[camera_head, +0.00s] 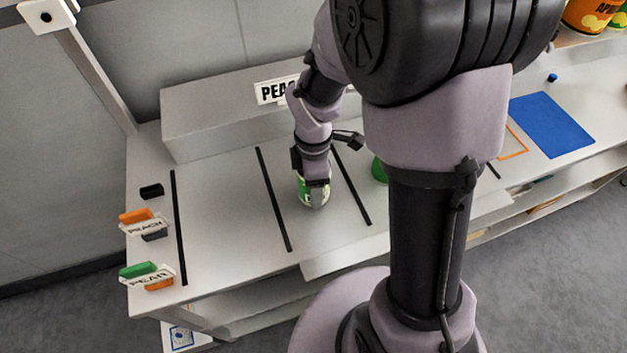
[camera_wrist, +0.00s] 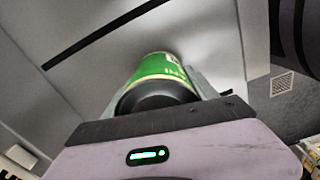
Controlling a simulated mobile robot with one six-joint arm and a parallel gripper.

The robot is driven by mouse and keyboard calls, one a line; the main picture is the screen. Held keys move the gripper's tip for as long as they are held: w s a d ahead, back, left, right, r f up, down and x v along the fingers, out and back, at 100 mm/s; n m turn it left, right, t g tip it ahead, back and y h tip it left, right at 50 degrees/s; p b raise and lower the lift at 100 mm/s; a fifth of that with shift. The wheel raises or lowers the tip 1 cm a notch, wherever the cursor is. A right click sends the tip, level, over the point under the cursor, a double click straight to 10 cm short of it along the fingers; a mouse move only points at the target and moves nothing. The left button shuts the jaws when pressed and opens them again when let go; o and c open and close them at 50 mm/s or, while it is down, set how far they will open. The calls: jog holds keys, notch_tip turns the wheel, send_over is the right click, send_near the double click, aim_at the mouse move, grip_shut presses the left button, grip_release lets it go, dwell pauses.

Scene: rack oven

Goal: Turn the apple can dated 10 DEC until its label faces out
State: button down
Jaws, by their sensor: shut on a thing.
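In the wrist view the can (camera_wrist: 162,68) shows a green label with pale lettering and a dark end, between my gripper's fingers (camera_wrist: 160,88). The lettering is too small and cut off to read, so I cannot tell fruit or date, or which way the label faces. Another green round thing (camera_head: 379,170) is in the bay to the right, mostly hidden behind my arm.
A blue mat (camera_head: 551,124) lies right. The left bay (camera_head: 220,210) is clear.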

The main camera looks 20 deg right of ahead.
jog(key=shift+f+b, duration=0.5)
jog(key=shift+f, duration=0.25)
jog(key=shift+c, duration=0.9)
grip_release()
jog(key=shift+r, duration=0.15)
notch_tip(320, 180, up, 9)
jog(key=p, duration=0.8)
jog(key=shift+p, duration=0.35)
